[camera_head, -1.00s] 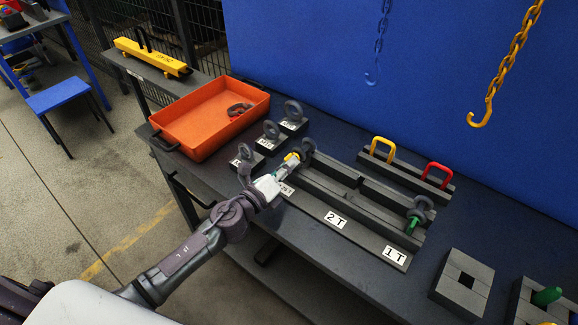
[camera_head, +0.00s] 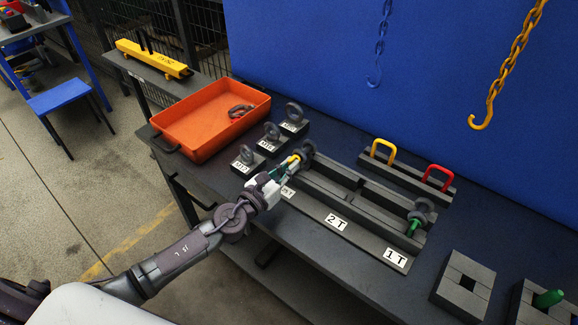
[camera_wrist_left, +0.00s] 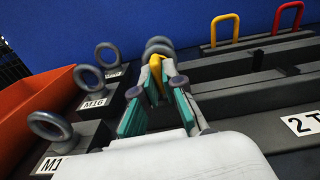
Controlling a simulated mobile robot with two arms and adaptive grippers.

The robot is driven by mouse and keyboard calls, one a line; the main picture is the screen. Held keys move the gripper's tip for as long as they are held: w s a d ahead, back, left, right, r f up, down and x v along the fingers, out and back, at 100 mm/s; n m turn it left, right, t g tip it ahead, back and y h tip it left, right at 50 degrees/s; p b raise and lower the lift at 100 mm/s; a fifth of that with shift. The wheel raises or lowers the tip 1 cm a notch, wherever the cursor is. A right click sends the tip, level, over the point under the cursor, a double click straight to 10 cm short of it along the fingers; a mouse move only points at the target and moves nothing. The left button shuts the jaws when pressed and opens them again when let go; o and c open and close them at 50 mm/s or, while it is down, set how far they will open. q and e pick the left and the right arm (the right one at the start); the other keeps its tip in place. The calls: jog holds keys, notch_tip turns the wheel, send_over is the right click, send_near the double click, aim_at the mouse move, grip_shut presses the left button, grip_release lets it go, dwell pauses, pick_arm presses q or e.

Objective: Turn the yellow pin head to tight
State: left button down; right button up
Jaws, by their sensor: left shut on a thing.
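The yellow pin head (camera_head: 294,160) sits at the left end of the long dark fixture, beside a dark grey shackle (camera_head: 308,149). My left gripper (camera_head: 286,168) reaches it from the front left and is shut on it. In the left wrist view the yellow pin head (camera_wrist_left: 155,66) shows between the teal-padded fingertips (camera_wrist_left: 153,80), with the grey shackle (camera_wrist_left: 159,46) behind it. The fingers hide part of the pin head, and I cannot read any tightness mark. My right gripper is in neither view.
Labelled eye bolts (camera_head: 270,136) stand on blocks left of the fixture, close to my left gripper. An orange tray (camera_head: 195,140) lies beyond them. A green pin (camera_head: 413,227) is at the fixture's right end. Hooks on chains (camera_head: 481,122) hang above the back.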

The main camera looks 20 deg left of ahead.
pick_arm(q)
jog(key=shift+m, duration=0.5)
jog(key=c, duration=1.3)
grip_release()
jog(key=shift+o, duration=0.2)
jog(key=v, duration=1.1)
jog(key=shift+s+a, duration=0.15)
jog(key=shift+s, duration=0.4)
